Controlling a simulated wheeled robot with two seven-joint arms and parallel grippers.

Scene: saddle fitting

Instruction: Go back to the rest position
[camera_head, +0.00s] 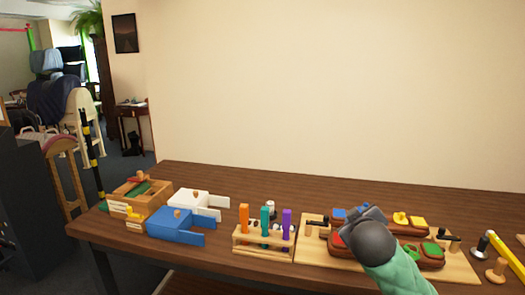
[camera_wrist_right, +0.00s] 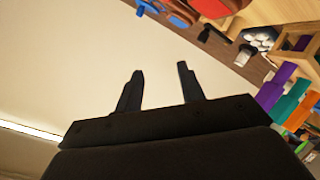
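My right gripper shows in the right wrist view (camera_wrist_right: 162,88) with its two dark fingers apart and nothing between them. In the head view my right arm comes in from the lower right with a green sleeve, and its dark wrist hides part of the wooden board (camera_head: 312,254). The gripper's fingers are not clear there. Brown saddle-shaped pieces with coloured blocks sit on the board, among them a blue block (camera_head: 339,213), a yellow block (camera_head: 418,222) and a green block (camera_head: 432,248). My left gripper is in neither view.
A wooden rack (camera_head: 262,247) holds orange, teal and purple upright pieces. A blue box (camera_head: 176,226), a white box (camera_head: 190,203) and a wooden box (camera_head: 133,205) stand at the left of the table (camera_head: 235,185). A yellow bar (camera_head: 505,254) lies at the right. The back strip is clear.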

